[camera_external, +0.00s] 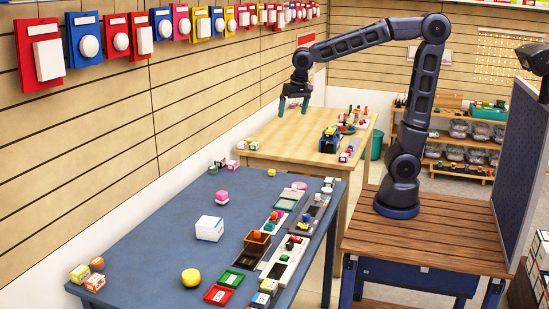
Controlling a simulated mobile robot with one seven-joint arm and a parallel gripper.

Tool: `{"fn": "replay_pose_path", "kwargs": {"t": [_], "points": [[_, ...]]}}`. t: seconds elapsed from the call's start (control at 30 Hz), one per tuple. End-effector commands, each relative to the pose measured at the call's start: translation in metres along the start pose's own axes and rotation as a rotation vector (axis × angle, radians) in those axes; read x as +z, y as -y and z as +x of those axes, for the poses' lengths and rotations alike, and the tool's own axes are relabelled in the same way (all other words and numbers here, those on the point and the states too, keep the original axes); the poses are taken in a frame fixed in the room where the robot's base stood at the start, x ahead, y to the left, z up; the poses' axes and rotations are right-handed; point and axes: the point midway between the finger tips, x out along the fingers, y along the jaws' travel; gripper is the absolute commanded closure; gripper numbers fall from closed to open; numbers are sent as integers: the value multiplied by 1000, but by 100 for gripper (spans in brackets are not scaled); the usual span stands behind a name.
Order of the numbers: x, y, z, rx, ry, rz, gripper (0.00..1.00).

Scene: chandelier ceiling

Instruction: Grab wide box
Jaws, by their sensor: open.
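A white box (210,228) with printed side faces stands on the blue table (150,262), near its middle; it is the largest box there and looks like the wide box.
A yellow ball (191,277) and a pink item (221,197) lie near the white box. Trays with small items (287,262) line the blue table's right side. A blue item (330,140) stands on the wooden table. The blue table's left half is mostly clear.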

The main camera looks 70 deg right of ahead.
Motion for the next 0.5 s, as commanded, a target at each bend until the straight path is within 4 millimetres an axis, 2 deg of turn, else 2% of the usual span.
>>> {"fn": "replay_pose_path", "kwargs": {"t": [0.03, 0.2, 0.5], "points": [[-6, 15, 7, 13, 9, 24, 0], [-22, 59, 28, 54, 23, 130, 0], [-36, 143, 76, 135, 21, 313, 0]]}}
